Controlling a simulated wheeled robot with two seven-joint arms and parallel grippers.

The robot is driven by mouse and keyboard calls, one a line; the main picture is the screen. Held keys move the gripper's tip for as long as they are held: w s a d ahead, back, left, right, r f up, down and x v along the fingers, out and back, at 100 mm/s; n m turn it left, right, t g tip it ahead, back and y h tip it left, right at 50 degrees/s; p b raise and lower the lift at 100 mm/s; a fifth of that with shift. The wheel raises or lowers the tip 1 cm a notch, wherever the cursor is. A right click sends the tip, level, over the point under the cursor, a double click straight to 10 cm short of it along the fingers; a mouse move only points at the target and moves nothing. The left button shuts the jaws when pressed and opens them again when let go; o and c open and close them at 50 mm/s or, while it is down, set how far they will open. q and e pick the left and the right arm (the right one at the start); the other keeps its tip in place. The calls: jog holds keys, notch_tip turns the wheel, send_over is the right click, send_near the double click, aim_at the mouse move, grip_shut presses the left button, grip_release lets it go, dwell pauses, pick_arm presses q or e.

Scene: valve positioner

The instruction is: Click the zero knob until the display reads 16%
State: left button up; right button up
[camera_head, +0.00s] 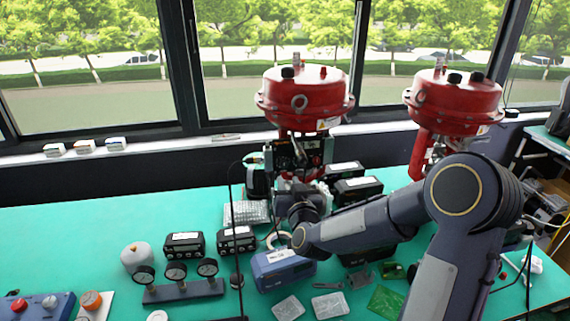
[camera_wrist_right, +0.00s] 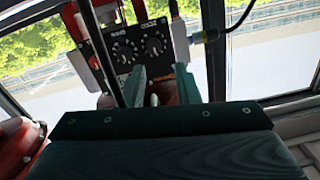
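The valve positioner (camera_head: 314,146) is a dark box under the left red actuator in the head view. In the right wrist view its black panel (camera_wrist_right: 138,64) carries two round dials, a left knob (camera_wrist_right: 123,50) and a right knob (camera_wrist_right: 154,46). Their labels look upside down and too small to read surely, so I cannot tell which is zero. My right gripper (camera_wrist_right: 160,85) points at the panel, its two grey-green fingertips apart just below the knobs, with nothing visibly held. Contact is not clear. No display reading is legible. My left gripper is out of view.
Two red actuators, left (camera_head: 305,97) and right (camera_head: 452,103), stand by the window. Black boxes, a blue device (camera_head: 283,269) and a gauge manifold (camera_head: 183,291) lie on the green table (camera_head: 60,225). A thin dark vertical line crosses the head view. The table's left rear is clear.

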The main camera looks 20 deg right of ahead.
aim_at(284, 166)
jog(key=shift+m+h, duration=0.3)
jog(key=shift+h, duration=0.2)
jog(key=p+x, duration=0.1)
jog(key=x, duration=0.2)
jog(key=p+x, duration=0.1)
jog(key=x, duration=0.3)
jog(key=shift+w+d+f, duration=0.15)
jog(key=shift+d+f, duration=0.1)
jog(key=shift+d, duration=0.05)
jog(key=shift+w+d+p, duration=0.1)
jog(key=shift+w+p, duration=0.2)
jog(key=shift+w, duration=0.15)
jog(key=shift+c, duration=0.3)
